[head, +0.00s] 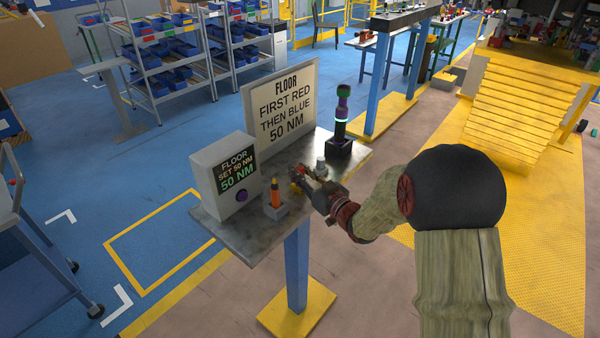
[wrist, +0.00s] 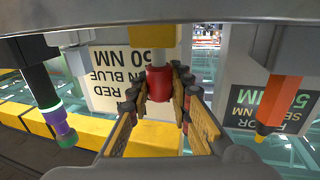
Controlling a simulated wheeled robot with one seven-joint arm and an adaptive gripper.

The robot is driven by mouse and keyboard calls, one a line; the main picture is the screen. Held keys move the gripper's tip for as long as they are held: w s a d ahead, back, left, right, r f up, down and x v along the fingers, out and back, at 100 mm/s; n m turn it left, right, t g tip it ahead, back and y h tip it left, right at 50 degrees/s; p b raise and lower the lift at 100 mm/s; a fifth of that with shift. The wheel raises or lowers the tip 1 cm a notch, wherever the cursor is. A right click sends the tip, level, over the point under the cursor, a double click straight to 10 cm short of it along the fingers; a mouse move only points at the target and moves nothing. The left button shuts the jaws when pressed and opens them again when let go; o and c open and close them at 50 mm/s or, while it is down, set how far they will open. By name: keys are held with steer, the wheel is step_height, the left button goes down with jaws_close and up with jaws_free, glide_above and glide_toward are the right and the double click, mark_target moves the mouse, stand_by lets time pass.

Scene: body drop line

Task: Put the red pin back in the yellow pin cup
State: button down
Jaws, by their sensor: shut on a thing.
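My gripper (wrist: 160,92) is shut on the red pin (wrist: 159,90), which sits between its two fingers in the wrist view. That view is upside down, with the table top along its upper edge. The yellow pin cup (wrist: 152,34) lies in line with the pin, on its table side. I cannot tell whether the pin's lower end is inside the cup or just over it. In the head view my gripper (head: 310,184) is low over the small metal table (head: 240,238), and pin and cup are small and mostly hidden by it.
An orange-handled tool (head: 275,194) stands in a holder left of my gripper. A purple and black tool (head: 342,112) stands behind it at the right. A grey display box (head: 224,172) and a white sign (head: 278,108) stand along the table's back.

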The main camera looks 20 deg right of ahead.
steer(key=shift+f+b, duration=0.55)
steer(key=c, duration=1.6)
jaws_free()
steer(key=shift+o, duration=0.3)
steer(key=shift+v, duration=3.5)
